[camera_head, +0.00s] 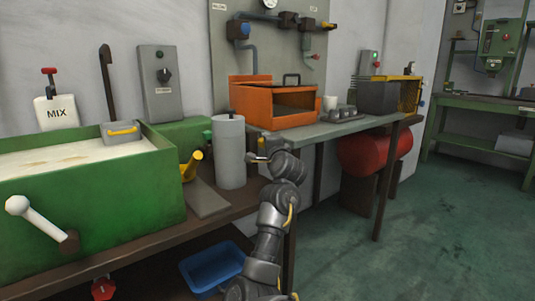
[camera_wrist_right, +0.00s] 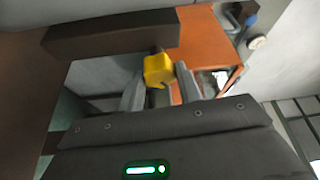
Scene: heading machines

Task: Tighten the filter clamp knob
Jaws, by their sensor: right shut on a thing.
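A yellow faceted knob (camera_wrist_right: 158,70) sits between the fingertips of my right gripper (camera_wrist_right: 160,84) in the right wrist view. The gripper is shut on it. A dark brown bar (camera_wrist_right: 108,34) lies just beyond the knob. In the head view my right gripper (camera_head: 260,157) is at the right side of an upright grey cylinder (camera_head: 229,155) on the bench. A small yellow part (camera_head: 261,144) shows at the gripper there; the hand hides most of that spot. My left gripper is not in view.
An orange open box (camera_head: 262,97) stands behind the gripper on a grey bench top. A green tank (camera_head: 90,200) with a white-knobbed lever is at left. A yellow funnel-like part (camera_head: 191,166) stands left of the cylinder. A blue bin (camera_head: 212,267) is below.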

